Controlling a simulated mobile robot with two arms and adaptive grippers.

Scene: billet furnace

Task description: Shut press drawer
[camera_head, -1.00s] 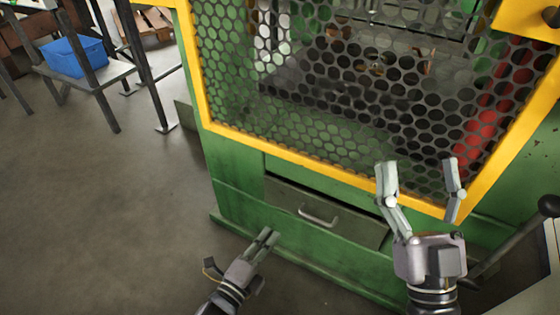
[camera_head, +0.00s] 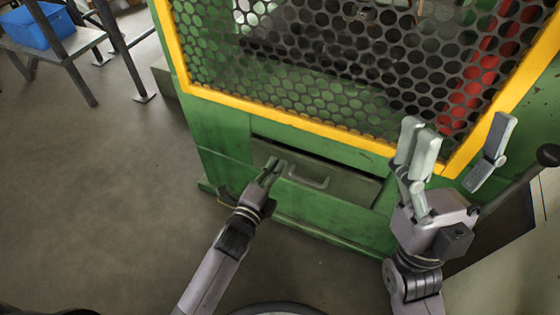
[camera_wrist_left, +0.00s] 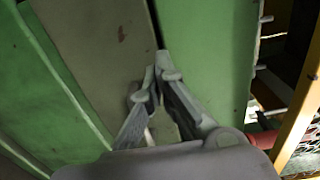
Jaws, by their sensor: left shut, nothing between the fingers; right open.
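The press drawer (camera_head: 345,186) is a grey-brown front low in the green press, with a metal bar handle (camera_head: 308,179). A dark gap runs along its top edge, so it looks slightly open. My left gripper (camera_head: 273,168) is shut and empty, with its fingertips at the drawer front just left of the handle. In the left wrist view the closed fingertips (camera_wrist_left: 155,74) are over the edge between the drawer front (camera_wrist_left: 98,38) and a green panel. Whether they touch is unclear. My right gripper (camera_head: 455,142) is open and empty, in front of the yellow frame's lower right corner.
The green press (camera_head: 222,130) carries a yellow-framed mesh guard (camera_head: 330,100) above the drawer. A dark lever with a round knob (camera_head: 548,155) stands at the right. A blue bin (camera_head: 38,28) sits on a rack at the upper left. The floor at left is clear.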

